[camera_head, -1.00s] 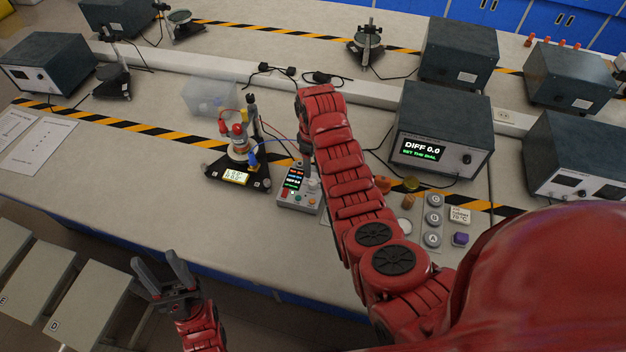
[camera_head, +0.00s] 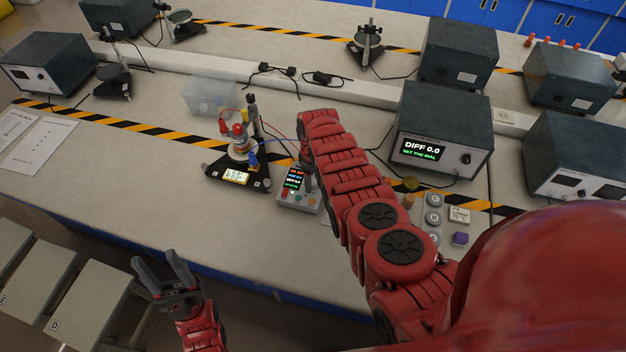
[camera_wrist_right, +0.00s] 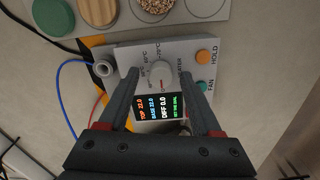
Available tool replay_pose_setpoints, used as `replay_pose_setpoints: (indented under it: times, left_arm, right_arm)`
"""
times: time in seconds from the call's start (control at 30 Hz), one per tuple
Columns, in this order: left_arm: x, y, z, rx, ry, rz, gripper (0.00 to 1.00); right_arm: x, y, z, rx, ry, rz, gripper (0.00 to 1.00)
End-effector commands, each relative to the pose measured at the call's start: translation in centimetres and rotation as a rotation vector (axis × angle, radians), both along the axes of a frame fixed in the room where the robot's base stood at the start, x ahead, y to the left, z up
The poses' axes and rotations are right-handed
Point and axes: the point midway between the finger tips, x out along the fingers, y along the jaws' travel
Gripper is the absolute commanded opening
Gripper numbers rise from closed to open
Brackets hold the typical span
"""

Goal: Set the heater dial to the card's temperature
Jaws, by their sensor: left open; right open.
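The box screen (camera_wrist_right: 158,108) reads TOP 22.0, BASE 22.0, DIFF 0.0. My right gripper (camera_wrist_right: 157,72) is open, its fingertips on either side of the dial; contact cannot be told. My left gripper (camera_head: 157,258) is open and empty, off the bench's front edge.
A large dark unit (camera_head: 442,125) with a DIFF 0.0 display stands behind right. Blue and red wires run by the box.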

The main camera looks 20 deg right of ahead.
Motion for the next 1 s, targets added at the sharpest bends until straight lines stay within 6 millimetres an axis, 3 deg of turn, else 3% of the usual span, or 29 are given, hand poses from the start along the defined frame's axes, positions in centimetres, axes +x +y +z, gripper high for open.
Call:
replay_pose_setpoints:
  times: [0.2, 0.57, 1.0]
  left_arm:
    - [0.00, 0.00, 0.02, 0.000, 0.000, 0.000, 0.50]
    - [0.00, 0.00, 0.02, 0.000, 0.000, 0.000, 0.50]
    - [0.00, 0.00, -0.01, 0.000, 0.000, 0.000, 0.50]
  right_arm:
    - [-0.04, -0.01, -0.01, 0.000, 0.001, 0.000, 0.64]
    - [-0.06, -0.01, -0.02, 0.000, 0.001, 0.000, 0.00]
    - [-0.09, -0.03, -0.05, -0.001, 0.002, -0.050, 0.00]
